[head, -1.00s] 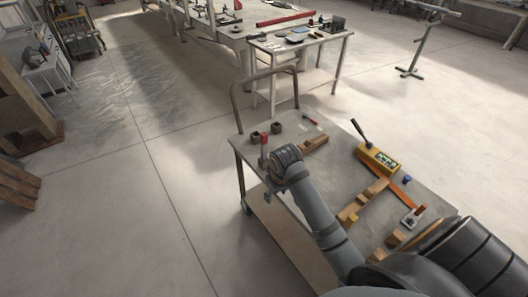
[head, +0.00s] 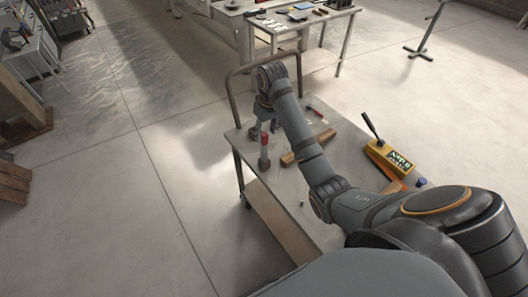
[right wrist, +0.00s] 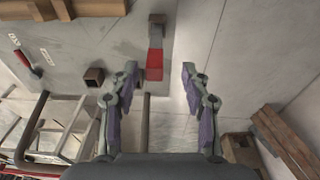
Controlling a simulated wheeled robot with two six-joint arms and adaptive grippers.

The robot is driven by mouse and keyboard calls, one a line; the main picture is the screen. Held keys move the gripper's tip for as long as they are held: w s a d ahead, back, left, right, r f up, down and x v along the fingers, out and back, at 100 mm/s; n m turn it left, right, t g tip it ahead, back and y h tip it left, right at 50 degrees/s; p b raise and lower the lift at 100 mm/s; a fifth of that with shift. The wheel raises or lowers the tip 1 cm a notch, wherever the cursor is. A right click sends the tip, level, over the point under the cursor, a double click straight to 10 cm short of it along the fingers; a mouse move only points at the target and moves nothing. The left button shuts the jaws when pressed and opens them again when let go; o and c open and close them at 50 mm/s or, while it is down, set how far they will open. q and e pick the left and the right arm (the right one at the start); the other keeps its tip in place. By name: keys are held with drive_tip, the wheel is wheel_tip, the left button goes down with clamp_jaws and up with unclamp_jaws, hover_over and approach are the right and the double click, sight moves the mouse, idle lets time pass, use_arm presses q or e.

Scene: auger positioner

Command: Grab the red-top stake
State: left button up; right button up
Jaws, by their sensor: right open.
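The red-top stake (head: 264,153) stands upright near the left edge of the cart's top, red above and grey below. In the right wrist view its red top (right wrist: 155,64) shows between my fingertips, nearer the left finger. My right gripper (head: 263,124) is open and empty, just behind the stake in the head view; it also shows in the right wrist view (right wrist: 160,72). I cannot tell how far the fingertips are from the stake in depth. My left gripper is not in view.
The cart (head: 228,133) has a tube handle (head: 232,92) at its far end. A wooden block (head: 308,149), a small red-handled tool (head: 315,111) and a yellow box (head: 388,157) with a lever lie on it. A dark hollow block (right wrist: 94,76) is left of the gripper in the wrist view.

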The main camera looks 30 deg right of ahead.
sight(263, 144)
drive_tip(key=f+b, duration=0.2)
drive_tip(key=f, duration=0.1)
drive_tip(key=w+f+b, duration=0.1)
drive_tip(key=shift+d+f, duration=0.3)
drive_tip(key=shift+w+a+f, duration=0.15)
drive_tip(key=f+b, duration=0.2)
drive_tip(key=w+f+b, duration=0.1)
drive_tip(key=f+b, duration=0.1)
drive_tip(key=b, duration=0.1)
drive_tip(key=shift+f, duration=0.55)
drive_tip(key=shift+r, duration=0.15)
drive_tip(key=shift+c, duration=0.9)
drive_tip(key=c, duration=0.5)
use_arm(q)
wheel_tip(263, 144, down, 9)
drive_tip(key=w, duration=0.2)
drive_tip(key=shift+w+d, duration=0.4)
use_arm(e)
clamp_jaws()
